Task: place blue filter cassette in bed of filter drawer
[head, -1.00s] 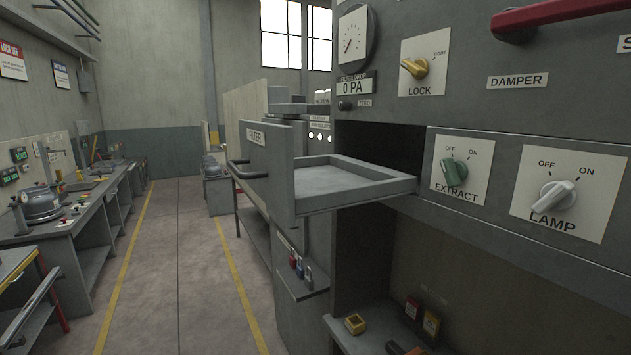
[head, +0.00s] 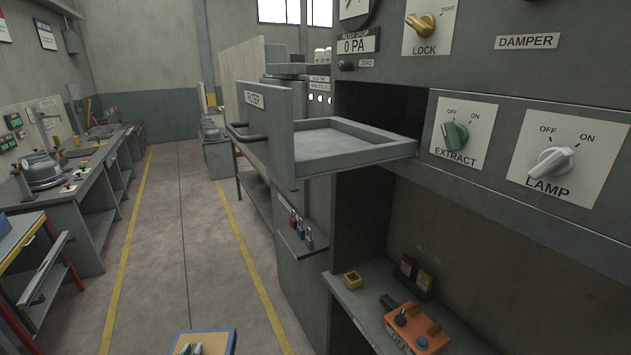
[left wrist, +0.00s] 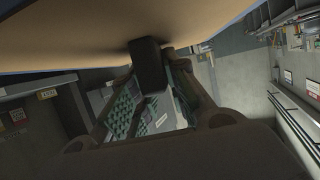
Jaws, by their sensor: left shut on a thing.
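The blue filter cassette (head: 215,336) shows at the bottom edge of the head view as a tan panel with a blue rim, partly cut off by the frame. My left gripper (head: 190,349) is at its near side, with pale greenish fingertips. In the left wrist view the cassette's tan face (left wrist: 90,35) fills the top, and my left gripper (left wrist: 150,75) is shut on a dark block at it. The filter drawer (head: 262,125) is pulled out, and its bed (head: 345,143) is empty. The cassette is apart from the drawer, lower and to the left. My right gripper is not in view.
The control panel with the EXTRACT (head: 455,137) and LAMP (head: 552,163) knobs stands right of the drawer. A lower shelf (head: 350,300) holds an orange control box (head: 415,328) and a yellow block (head: 351,280). The aisle floor (head: 190,230) at left is clear.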

